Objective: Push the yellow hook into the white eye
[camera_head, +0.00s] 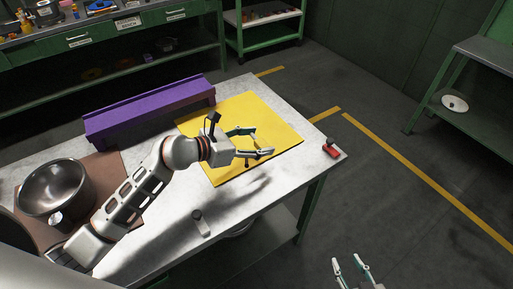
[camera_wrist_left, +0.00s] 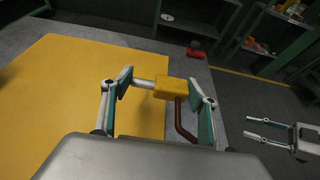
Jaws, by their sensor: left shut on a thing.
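The yellow hook (camera_wrist_left: 176,88) has a yellow block, a short pale stub on one side and a bent brown rod below. My left gripper (camera_head: 262,142) is shut on it and holds it above the yellow mat (camera_head: 222,170); the fingers also show in the left wrist view (camera_wrist_left: 160,92). In the head view the hook is small and mostly lost between the fingers. A small whitish piece with a dark end (camera_head: 202,224) lies on the table's near side; I cannot tell whether it is the white eye. My right gripper (camera_head: 352,268) is open and empty, off the table's near right side.
A purple rack (camera_head: 150,108) stands along the table's back edge. A metal pot (camera_head: 58,188) is on a brown board at the left. A small red piece with a dark knob (camera_head: 330,148) is near the table's right corner.

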